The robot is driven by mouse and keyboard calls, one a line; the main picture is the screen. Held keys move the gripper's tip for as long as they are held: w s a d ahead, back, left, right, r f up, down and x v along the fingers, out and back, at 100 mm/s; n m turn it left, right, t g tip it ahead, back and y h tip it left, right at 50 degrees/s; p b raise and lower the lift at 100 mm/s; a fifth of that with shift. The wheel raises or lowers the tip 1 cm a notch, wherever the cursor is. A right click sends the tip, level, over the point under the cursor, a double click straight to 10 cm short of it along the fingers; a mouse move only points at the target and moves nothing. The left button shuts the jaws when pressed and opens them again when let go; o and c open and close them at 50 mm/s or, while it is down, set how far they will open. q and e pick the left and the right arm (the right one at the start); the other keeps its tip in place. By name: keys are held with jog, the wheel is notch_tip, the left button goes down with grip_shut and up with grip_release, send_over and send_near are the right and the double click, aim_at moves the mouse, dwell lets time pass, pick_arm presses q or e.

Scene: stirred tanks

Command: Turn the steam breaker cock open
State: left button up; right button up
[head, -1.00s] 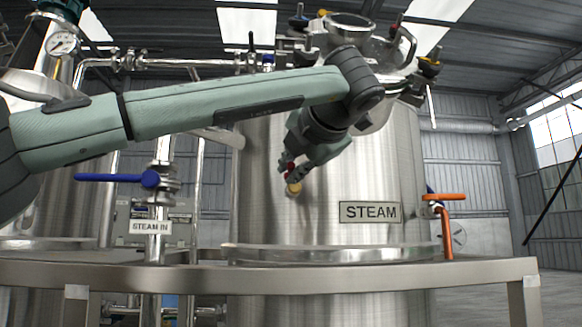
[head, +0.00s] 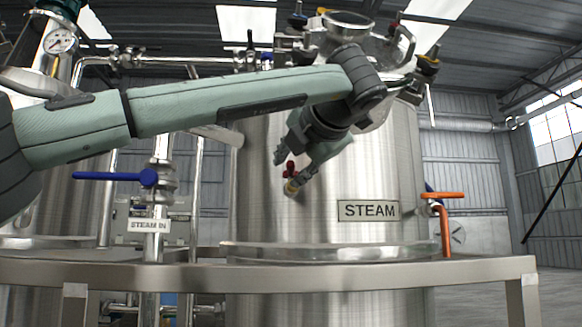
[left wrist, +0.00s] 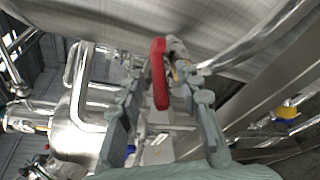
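A small cock with a red handle (head: 290,169) and a brass-coloured end shows at my left gripper (head: 284,171), in front of the big steel tank (head: 372,160) marked STEAM. In the left wrist view the red handle (left wrist: 159,73) stands between the two fingers of my left gripper (left wrist: 163,103). The fingers are spread, with gaps beside the handle, and do not look closed on it. The foot of the handle is partly hidden. My right gripper is not in view.
A blue-levered valve (head: 148,178) sits on the pipe marked STEAM IN at the left. An orange lever (head: 443,196) is right of the STEAM plate (head: 369,211). A steel rail (head: 400,273) runs across the front.

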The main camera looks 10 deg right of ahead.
pick_arm(q)
jog(key=v, duration=1.2)
